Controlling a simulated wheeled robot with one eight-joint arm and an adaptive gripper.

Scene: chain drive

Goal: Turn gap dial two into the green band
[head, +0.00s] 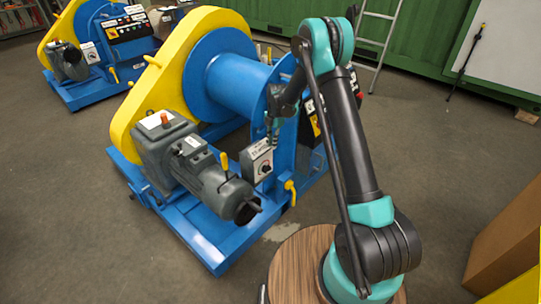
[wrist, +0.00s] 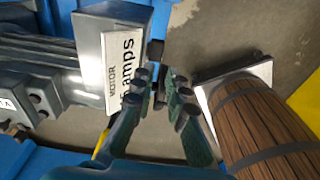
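A light grey box with a small black dial (head: 264,168) stands at the front of the near blue-and-yellow machine, beside the grey motor. I cannot read its label or any green band in the head view. In the wrist view the box (wrist: 117,62) shows the words "MOTOR" and "amps", with a dark knob-like part (wrist: 155,50) at its right edge. My gripper (head: 272,143) is just above the box, pointing down. In the wrist view its green fingers (wrist: 163,82) are apart, with nothing seen between them, close to the knob-like part. I cannot tell whether they touch it.
The grey motor (head: 222,190) with a yellow handle is left of the box. A yellow lever (head: 290,187) is on its right. The big blue drum (head: 232,85) rises behind. A similar machine (head: 100,45) stands far left. Bare floor lies around.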

